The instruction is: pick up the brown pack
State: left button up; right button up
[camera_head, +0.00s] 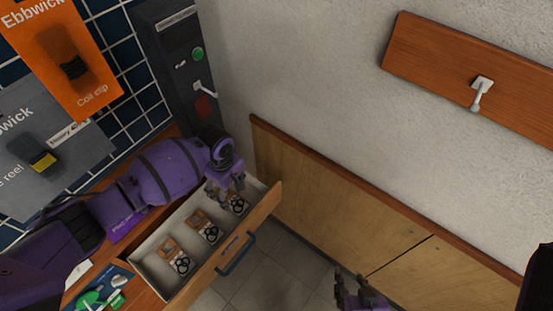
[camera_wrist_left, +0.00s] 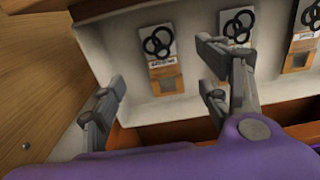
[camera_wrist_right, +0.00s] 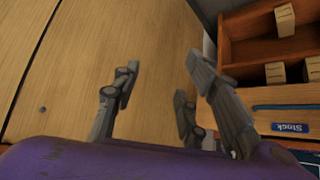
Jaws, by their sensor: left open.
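Three packs with brown card and black rings lie in a row in the open white-lined drawer (camera_head: 150,262): a near one (camera_head: 174,257), a middle one (camera_head: 204,226) and a far one (camera_head: 235,203). My left gripper (camera_head: 225,192) is open above the drawer's far end, partly covering the far pack. In the left wrist view a pack (camera_wrist_left: 162,58) shows between the spread fingers (camera_wrist_left: 163,85), with nothing held; two more packs (camera_wrist_left: 237,35) (camera_wrist_left: 302,40) lie to the right. My right gripper (camera_head: 358,288) is open and empty, low in the head view.
The drawer has a wooden front and a blue handle (camera_head: 236,254). The right wrist view shows a wooden compartment (camera_wrist_right: 250,50) with cream blocks (camera_wrist_right: 285,20) and a blue "Stock" label (camera_wrist_right: 291,128).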

aim_at(233, 201)
pick_arm(q)
notch_tip(233, 201, down, 7)
jog(key=shift+a+f+b, duration=0.15)
jog(key=shift+f+b, duration=0.05)
jog(key=shift+b, duration=0.45)
jog(key=c, duration=1)
